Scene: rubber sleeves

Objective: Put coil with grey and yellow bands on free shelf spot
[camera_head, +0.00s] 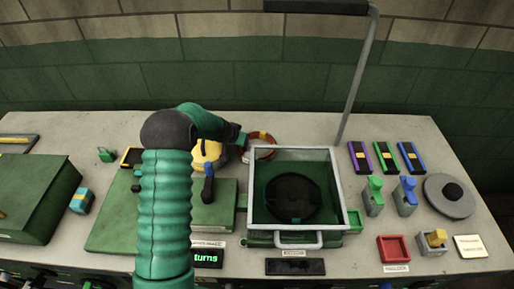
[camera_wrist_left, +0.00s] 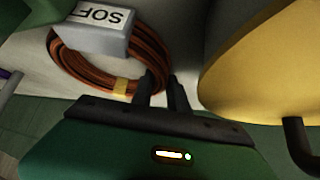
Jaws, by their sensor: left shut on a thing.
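The copper-brown coil (camera_head: 272,144) is a ring of wound strands behind the square tray in the head view. In the left wrist view the coil (camera_wrist_left: 72,73) shows a yellow band and a grey band with a white label reading "SOF". My left gripper (camera_wrist_left: 162,92) has its dark fingertips close together on the coil's edge, beside the yellow band. In the head view my left gripper (camera_head: 240,138) reaches the coil's left side. I cannot tell whether the coil touches the table. No shelf can be made out. My right gripper is not in view.
A yellow rounded body (camera_wrist_left: 262,70) stands close beside the gripper. The metal-rimmed square tray (camera_head: 294,154) holds a dark disc, with a tall bent pole (camera_head: 358,85) behind it. Purple, green and blue blocks (camera_head: 385,157) lie at right.

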